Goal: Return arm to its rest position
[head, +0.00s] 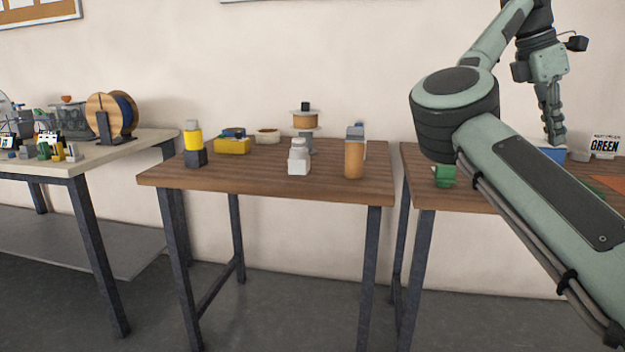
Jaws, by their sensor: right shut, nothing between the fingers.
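My right arm (545,195) comes in from the lower right and bends at a large dark-banded joint. Its forearm rises to the top right, and the wrist hangs down from there. My right gripper (556,138) points downward above the right table (480,198), with its fingers shut and nothing visible between them. I cannot tell how high its fingertips are above the table. My left arm and gripper are not in view.
The middle wooden table (270,182) carries a yellow bottle (193,140), a yellow box (232,146), a white bottle (299,158) and an orange-brown cylinder (354,158). A white sign reading GREEN (604,146) and a green object (445,175) are on the right table. A cluttered pale table (110,151) stands left.

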